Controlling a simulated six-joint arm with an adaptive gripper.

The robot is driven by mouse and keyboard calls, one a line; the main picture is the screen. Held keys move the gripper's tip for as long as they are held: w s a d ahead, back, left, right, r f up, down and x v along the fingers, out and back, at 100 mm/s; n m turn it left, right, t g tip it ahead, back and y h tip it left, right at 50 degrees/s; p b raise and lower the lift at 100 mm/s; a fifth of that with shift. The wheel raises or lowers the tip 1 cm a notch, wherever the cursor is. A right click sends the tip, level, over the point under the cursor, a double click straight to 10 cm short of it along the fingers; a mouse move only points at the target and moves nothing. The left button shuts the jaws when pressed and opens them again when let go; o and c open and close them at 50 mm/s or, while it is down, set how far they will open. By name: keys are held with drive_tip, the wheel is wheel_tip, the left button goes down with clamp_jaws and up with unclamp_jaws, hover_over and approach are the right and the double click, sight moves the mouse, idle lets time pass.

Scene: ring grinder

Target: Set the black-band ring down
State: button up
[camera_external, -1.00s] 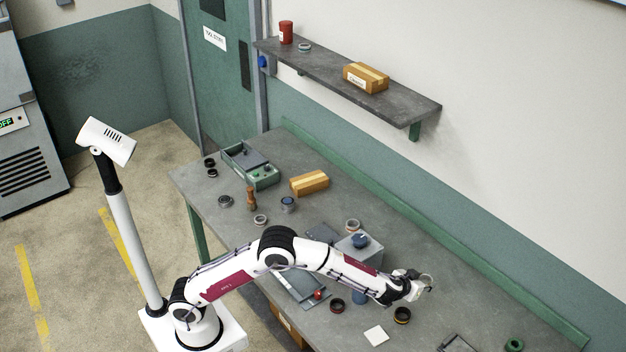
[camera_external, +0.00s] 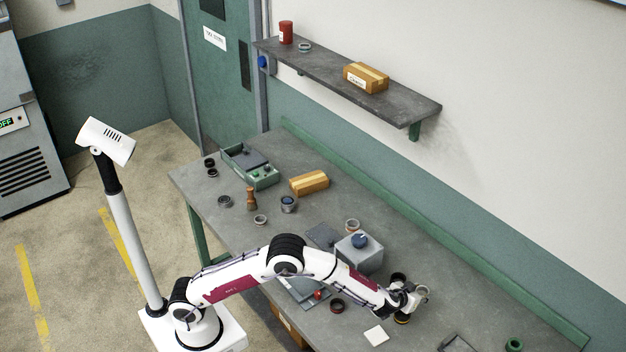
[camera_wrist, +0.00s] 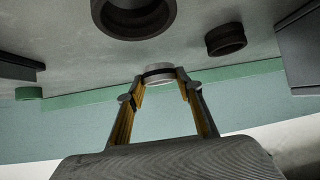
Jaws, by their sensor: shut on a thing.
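The black-band ring (camera_wrist: 159,72) is a pale grey ring with a dark band, held between the fingertips of my gripper (camera_wrist: 160,82) in the wrist view. My gripper is shut on it. In the external view my gripper (camera_external: 417,298) is over the right part of the grey bench (camera_external: 455,290), and the ring shows as a small pale shape (camera_external: 422,291) at the fingers. A dark ring with a yellow stripe (camera_external: 402,320) sits just below the gripper and is partly hidden. I cannot tell whether the held ring touches the bench.
A white square (camera_external: 376,335) and a dark ring (camera_external: 337,306) lie left of the gripper. A grey box with a blue knob (camera_external: 362,258) stands behind. A dark tray (camera_external: 458,343) and a green ring (camera_external: 514,345) are at right. Bare bench lies behind the gripper.

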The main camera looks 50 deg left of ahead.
drive_tip(key=shift+f, duration=1.8)
drive_tip(key=shift+f, duration=0.1)
drive_tip(key=o, duration=1.3)
drive_tip(key=shift+c, duration=0.2)
drive_tip(key=shift+s+d+r, duration=0.1)
drive_tip(key=shift+s+r, duration=0.4)
drive_tip(key=shift+s, duration=0.05)
drive_tip(key=v, duration=1)
drive_tip(key=shift+s+r, duration=0.2)
drive_tip(key=shift+s, duration=0.05)
